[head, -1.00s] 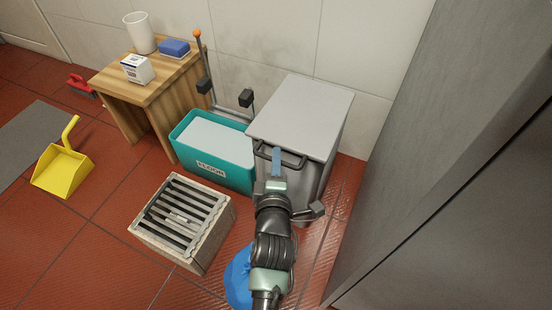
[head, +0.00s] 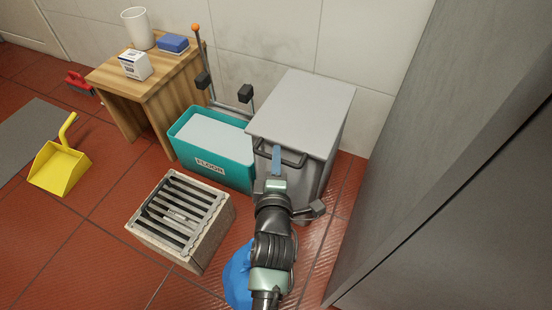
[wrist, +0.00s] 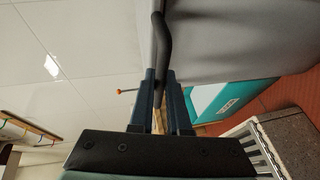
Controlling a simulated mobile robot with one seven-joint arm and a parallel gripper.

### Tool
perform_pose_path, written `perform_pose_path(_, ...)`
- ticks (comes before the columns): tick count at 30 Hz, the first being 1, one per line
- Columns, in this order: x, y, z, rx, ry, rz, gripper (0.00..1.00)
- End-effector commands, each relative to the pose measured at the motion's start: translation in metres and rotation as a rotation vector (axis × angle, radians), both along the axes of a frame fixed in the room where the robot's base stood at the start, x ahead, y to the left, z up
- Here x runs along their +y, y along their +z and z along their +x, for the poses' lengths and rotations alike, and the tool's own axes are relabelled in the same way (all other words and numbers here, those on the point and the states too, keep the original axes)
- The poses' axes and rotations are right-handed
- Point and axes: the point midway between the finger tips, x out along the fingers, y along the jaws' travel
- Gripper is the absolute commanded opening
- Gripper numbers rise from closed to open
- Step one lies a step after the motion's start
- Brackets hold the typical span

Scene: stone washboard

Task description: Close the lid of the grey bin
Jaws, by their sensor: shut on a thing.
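The grey bin (head: 317,172) stands against the tiled wall. Its pale grey lid (head: 303,105) lies over the top of the bin; I cannot tell whether a small gap is left under its front edge. A dark bar handle (head: 293,158) is on the front side of the bin's top. My gripper (head: 276,154) is at this handle, with its fingers shut on it. In the wrist view the dark handle (wrist: 163,35) runs down between the two fingers (wrist: 160,85), beside a grey bin surface (wrist: 225,40). My arm hides part of the bin's front.
A teal bucket (head: 238,174) stands close left of the bin. A slatted grate block (head: 150,240) and a blue object (head: 236,280) are on the floor in front. A tall grey cabinet (head: 415,160) is at right. A wooden table (head: 160,88) stands at back left.

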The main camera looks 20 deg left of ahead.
Motion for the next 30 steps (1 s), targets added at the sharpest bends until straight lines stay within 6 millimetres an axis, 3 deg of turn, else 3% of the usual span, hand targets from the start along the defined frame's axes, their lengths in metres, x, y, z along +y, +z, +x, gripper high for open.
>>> perform_pose_path(4,0.000,-0.004,0.000,0.011,0.000,-0.002,0.00)
perform_pose_path(5,0.000,-0.004,0.000,0.012,0.000,-0.002,0.17)
perform_pose_path(10,0.000,-0.004,0.000,0.012,0.000,-0.003,0.45)
perform_pose_path(22,-0.002,-0.001,-0.007,0.010,0.001,-0.004,0.45)
perform_pose_path(30,-0.018,0.011,-0.049,0.013,0.002,-0.005,0.45)
